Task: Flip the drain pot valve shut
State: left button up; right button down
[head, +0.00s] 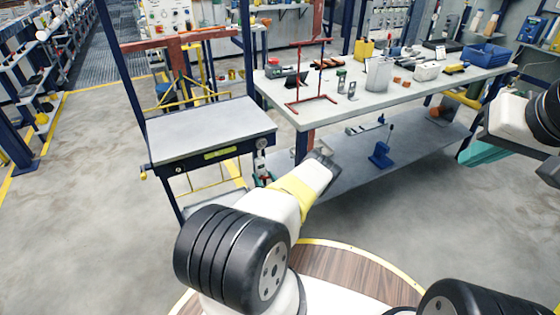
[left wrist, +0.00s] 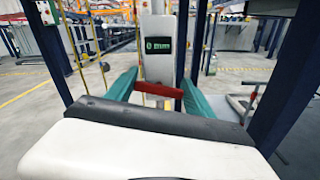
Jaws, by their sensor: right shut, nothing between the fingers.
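A red valve handle (left wrist: 158,90) lies crosswise in front of a white upright body with a dark green label (left wrist: 158,44) in the left wrist view. My left gripper (left wrist: 158,92) has its teal fingers apart, one on each side of the handle. I cannot tell whether either finger touches it. In the head view my left gripper (head: 264,180) is small, by the front right leg of a grey-topped stand, below a small round fitting (head: 261,143). My right gripper (head: 484,152) is at the right edge, shut and away from the valve, partly hidden by my arm.
The grey-topped stand (head: 210,130) with blue posts is just left of the valve. A long workbench (head: 420,90) with tools, a red frame (head: 310,98) and a blue bin (head: 486,56) is to the right. Its lower shelf holds a blue stand (head: 381,155). Floor is clear at left.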

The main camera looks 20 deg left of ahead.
pick_arm(q)
jog(key=c, duration=0.5)
jog(key=shift+n, duration=1.5)
jog(key=o, duration=1.4)
jog(key=shift+s, duration=0.1)
jog(key=v, duration=0.7)
jog(key=shift+s+d, duration=0.2)
jog(key=shift+d, duration=0.1)
